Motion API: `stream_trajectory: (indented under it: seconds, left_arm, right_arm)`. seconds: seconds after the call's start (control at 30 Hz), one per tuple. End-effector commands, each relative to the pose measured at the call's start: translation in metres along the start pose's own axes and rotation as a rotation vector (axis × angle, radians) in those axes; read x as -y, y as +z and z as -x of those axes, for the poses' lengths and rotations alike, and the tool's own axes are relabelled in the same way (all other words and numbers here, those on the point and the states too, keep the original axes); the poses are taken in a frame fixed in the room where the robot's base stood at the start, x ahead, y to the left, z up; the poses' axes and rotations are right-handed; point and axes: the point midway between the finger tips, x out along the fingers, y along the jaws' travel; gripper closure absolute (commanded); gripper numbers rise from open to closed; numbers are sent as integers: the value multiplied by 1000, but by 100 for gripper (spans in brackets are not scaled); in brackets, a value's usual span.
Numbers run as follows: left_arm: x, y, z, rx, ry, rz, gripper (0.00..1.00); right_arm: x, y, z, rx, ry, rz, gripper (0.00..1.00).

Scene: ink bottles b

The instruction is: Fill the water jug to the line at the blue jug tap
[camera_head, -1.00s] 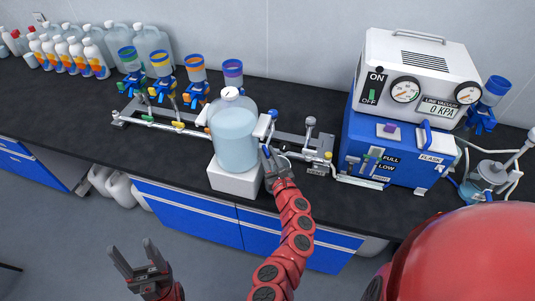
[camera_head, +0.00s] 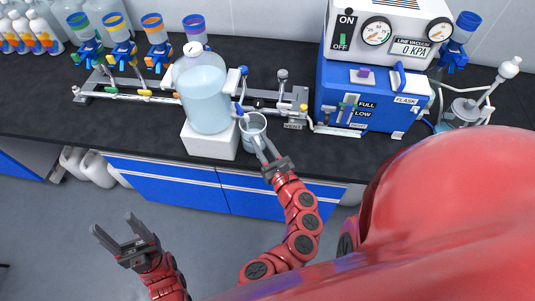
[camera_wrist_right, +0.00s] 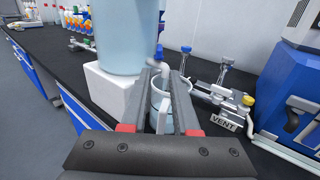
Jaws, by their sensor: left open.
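The water jug (camera_head: 253,124) is a small clear vessel below the big blue jug's tap, at the counter's front. It looks pale bluish inside; its line and water level cannot be made out. The big blue jug (camera_head: 204,92) stands upright on a white block (camera_head: 210,142). Its tap with a blue lever (camera_head: 239,109) faces right. My right gripper (camera_head: 264,149) is at the water jug's near side. In the right wrist view its fingers (camera_wrist_right: 164,85) stand apart on either side of the white handle (camera_wrist_right: 163,117). My left gripper (camera_head: 118,236) is open and empty, low in front of the counter.
A metal manifold (camera_head: 150,95) with valves runs behind the big jug, with filter funnels above it. A blue vacuum pump (camera_head: 365,95) stands to the right, and a glass flask (camera_head: 465,110) beyond it. Spray bottles (camera_head: 30,40) stand at the left. The front-left countertop is clear.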

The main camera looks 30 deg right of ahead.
Motion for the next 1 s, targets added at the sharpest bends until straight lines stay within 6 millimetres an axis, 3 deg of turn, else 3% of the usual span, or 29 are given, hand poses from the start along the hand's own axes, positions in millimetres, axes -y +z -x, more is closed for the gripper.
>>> stream_trajectory:
  seconds: [0.1, 0.3, 1.0]
  left_arm:
    - [0, 1, 4, 0, 0, 0, 38]
    - [0, 1, 6, 0, 0, 0, 38]
    - [0, 1, 6, 0, 0, 0, 38]
  right_arm:
    - [-1, -2, 23, -2, 3, 3, 71]
    - [-1, -1, 41, -1, 3, -1, 71]
    - [0, 0, 43, 1, 2, 1, 71]
